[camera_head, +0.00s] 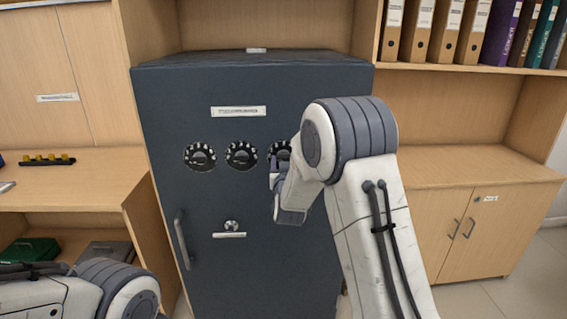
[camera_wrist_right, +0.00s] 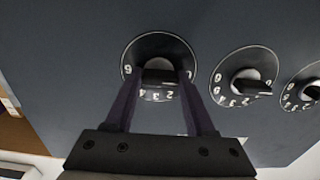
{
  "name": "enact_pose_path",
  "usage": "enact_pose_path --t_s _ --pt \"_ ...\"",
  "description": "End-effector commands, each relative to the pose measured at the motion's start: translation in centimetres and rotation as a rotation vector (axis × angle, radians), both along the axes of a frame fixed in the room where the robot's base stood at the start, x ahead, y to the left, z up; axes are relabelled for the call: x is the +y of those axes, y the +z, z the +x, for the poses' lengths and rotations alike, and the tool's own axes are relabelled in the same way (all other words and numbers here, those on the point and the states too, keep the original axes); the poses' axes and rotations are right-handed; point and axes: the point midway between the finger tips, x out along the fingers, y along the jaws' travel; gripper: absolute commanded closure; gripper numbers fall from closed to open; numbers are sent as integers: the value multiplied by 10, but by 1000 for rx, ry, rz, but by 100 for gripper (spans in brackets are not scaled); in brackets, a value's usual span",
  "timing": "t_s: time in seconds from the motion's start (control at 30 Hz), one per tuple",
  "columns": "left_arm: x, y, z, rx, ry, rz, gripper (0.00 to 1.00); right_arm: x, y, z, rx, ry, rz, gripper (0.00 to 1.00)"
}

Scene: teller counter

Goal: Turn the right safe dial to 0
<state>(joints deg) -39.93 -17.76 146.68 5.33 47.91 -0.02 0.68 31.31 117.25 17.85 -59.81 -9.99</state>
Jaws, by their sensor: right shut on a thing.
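The right safe dial (camera_head: 279,147) is the rightmost of three black dials with white numerals on the dark grey safe (camera_head: 190,100). My right gripper (camera_head: 274,168) is at this dial and partly covers it in the head view. In the right wrist view the fingers (camera_wrist_right: 158,80) are shut on the knob of the right safe dial (camera_wrist_right: 160,42), one on each side. Numerals show around the rim, but which one is set cannot be told. My left arm shows at the lower left of the head view; its gripper is out of view.
The middle dial (camera_head: 241,155) and left dial (camera_head: 200,156) sit beside it. Below are a small round knob (camera_head: 231,226) and a door handle (camera_head: 181,240). A wooden shelf with binders (camera_head: 460,30) and a cabinet (camera_head: 480,230) stand at right.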

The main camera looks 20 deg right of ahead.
Motion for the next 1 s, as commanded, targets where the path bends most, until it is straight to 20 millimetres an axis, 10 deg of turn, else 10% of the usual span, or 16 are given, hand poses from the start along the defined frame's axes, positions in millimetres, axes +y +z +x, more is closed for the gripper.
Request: enact_pose_path --t_s 0.3,0.33,0.4,0.77,1.0 --pt "0 0 0 0 0 0 100 1 0 0 1 2 -4 100" --pt "0 0 0 0 0 0 100 1 0 0 1 2 -4 34" --pt "0 0 0 0 0 0 100 1 0 0 1 2 -3 15" --pt "0 -1 0 0 0 0 100 2 0 -4 2 1 -2 15" --pt "0 -6 0 0 0 0 100 13 -1 -41 2 3 -2 15"
